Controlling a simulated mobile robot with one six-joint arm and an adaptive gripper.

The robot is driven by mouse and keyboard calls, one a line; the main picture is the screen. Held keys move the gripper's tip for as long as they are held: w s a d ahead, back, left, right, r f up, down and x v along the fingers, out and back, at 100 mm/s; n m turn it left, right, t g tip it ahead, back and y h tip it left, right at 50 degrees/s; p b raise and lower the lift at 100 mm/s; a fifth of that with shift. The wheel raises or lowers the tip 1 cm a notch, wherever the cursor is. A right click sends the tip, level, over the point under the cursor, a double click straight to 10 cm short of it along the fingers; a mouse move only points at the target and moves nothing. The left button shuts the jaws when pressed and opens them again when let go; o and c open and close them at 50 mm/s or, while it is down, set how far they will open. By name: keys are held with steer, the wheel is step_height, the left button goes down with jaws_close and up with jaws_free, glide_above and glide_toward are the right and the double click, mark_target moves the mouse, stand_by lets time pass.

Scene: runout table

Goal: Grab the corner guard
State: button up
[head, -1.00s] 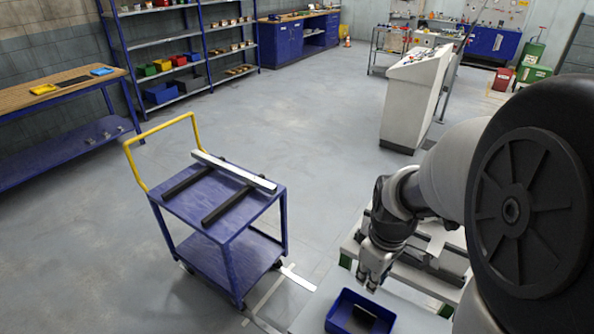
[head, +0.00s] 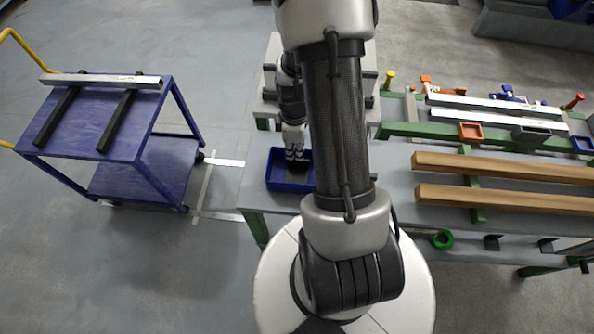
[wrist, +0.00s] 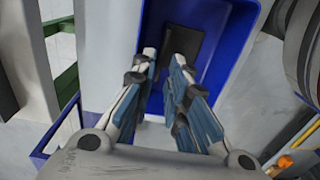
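A dark flat piece (wrist: 181,45), which looks like the corner guard, lies in the blue bin (wrist: 224,62) in the wrist view. In the head view the blue bin (head: 285,187) stands on the near left end of the grey table, and the dark piece (head: 298,175) in it is partly hidden. My gripper (head: 296,158) points down over the bin. In the wrist view the fingers of my gripper (wrist: 164,56) are apart with nothing held between them. The dark piece shows beyond and between the fingertips. I cannot tell how far above it they are.
Two wooden beams (head: 500,165) lie on the table at right. Pale metal bars (head: 495,105) and small coloured trays (head: 471,131) lie behind them. A blue cart (head: 95,138) with bars on top stands at left, with open floor between.

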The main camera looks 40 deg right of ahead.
mark_target(298, 167)
steer(key=f, duration=0.2)
steer(key=f+b, duration=0.1)
steer(key=f, duration=0.1)
steer(key=f+b, duration=0.1)
steer(key=f, duration=0.1)
steer(key=shift+s+d+f, duration=0.2)
steer(key=shift+s+f, duration=0.05)
steer(key=shift+s, duration=0.05)
steer(key=shift+r, duration=0.1)
jaws_close()
steer(key=shift+r, duration=0.15)
